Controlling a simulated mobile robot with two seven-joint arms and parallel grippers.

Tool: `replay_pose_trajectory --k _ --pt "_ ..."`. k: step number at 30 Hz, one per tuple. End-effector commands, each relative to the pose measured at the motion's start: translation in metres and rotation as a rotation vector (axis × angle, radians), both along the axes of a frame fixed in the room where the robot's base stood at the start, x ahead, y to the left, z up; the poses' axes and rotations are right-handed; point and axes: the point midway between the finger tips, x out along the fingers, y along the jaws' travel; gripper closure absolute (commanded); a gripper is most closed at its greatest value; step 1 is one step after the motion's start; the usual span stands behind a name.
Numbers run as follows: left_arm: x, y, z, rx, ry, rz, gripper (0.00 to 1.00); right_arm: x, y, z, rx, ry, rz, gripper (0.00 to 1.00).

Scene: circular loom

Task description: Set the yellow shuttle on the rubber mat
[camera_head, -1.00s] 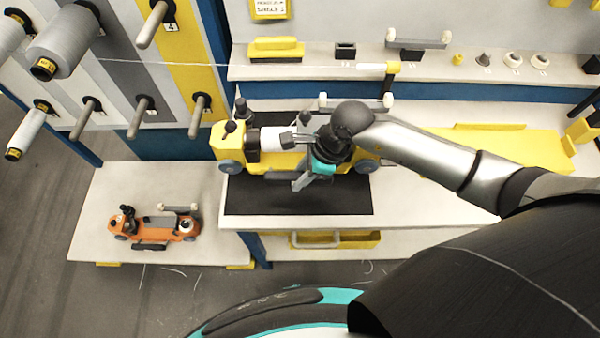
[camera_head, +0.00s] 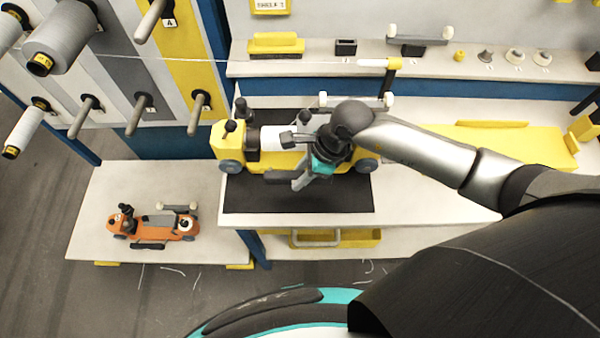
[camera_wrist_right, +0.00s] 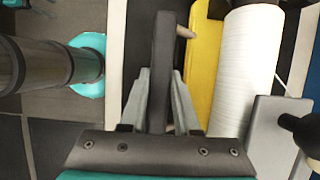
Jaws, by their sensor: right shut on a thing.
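The yellow shuttle (camera_head: 283,160) has wheels, a white spool (camera_head: 271,139) and a dark handle bar (camera_head: 279,177) along its near side. It is upright over the back part of the black rubber mat (camera_head: 300,200). I cannot tell whether its wheels touch the mat. My right gripper (camera_head: 300,182) is shut on the handle bar and hides part of the shuttle's right half. In the right wrist view, the fingers (camera_wrist_right: 160,105) pinch the dark handle bar (camera_wrist_right: 163,60), beside the yellow body (camera_wrist_right: 204,65) and white spool (camera_wrist_right: 249,65). My left gripper is not in view.
An orange shuttle (camera_head: 140,228) stands on the lower pale shelf (camera_head: 92,212) at the left. Spools and pegs (camera_head: 196,105) jut out at the upper left. The mat's front part is bare.

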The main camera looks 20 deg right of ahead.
Motion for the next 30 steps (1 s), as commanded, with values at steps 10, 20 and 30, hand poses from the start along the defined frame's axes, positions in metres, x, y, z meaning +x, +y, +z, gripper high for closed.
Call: replay_pose_trajectory --k 10,20,30 --pt "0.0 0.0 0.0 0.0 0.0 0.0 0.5 0.0 0.0 0.0 0.002 -0.001 0.0 0.45" --pt "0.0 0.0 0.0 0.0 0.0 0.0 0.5 -0.003 -0.001 -0.003 -0.002 0.01 -0.002 0.35" --pt "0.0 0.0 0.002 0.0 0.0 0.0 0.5 -0.004 -0.015 0.034 -0.002 -0.001 -0.001 0.35"
